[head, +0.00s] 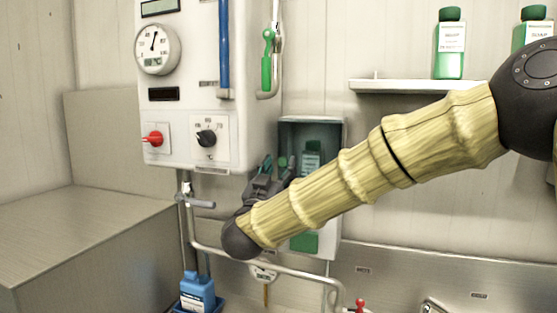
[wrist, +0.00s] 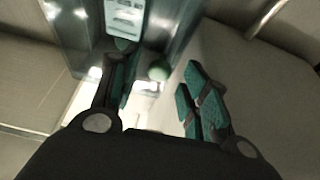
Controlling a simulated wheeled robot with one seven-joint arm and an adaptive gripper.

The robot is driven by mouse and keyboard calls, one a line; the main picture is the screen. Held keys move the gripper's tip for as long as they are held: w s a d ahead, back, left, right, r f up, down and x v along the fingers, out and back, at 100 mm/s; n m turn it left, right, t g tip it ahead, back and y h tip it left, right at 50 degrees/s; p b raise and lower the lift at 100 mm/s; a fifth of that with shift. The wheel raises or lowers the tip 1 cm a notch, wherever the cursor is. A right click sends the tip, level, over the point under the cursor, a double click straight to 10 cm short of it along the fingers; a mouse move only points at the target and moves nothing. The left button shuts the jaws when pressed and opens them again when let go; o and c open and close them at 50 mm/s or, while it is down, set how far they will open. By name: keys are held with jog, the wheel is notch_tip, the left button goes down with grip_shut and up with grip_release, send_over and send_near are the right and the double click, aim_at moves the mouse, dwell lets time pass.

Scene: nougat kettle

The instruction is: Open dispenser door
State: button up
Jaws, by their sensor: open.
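The dispenser (head: 340,150) is a pale wall box with a dark, see-through front. A green bottle (head: 311,157) shows inside it, and a green patch (head: 304,243) shows low on the box. My gripper (head: 278,168) is open at the dispenser's left side, with my forearm crossing in front of the box's lower part. In the wrist view, my gripper (wrist: 157,70) has its teal-padded fingers apart. The left finger overlaps the clear panel (wrist: 85,30), and a round green thing (wrist: 158,71) shows between the fingers. Whether a finger touches the door is unclear.
A white control box (head: 180,90) with gauge and knobs hangs at the upper left. A shelf (head: 400,86) with green bottles (head: 449,45) is at the upper right. Pipes (head: 300,274) run below, near a blue bottle (head: 197,290). A metal block (head: 80,240) fills the lower left.

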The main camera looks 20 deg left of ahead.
jog(key=shift+x, duration=0.9)
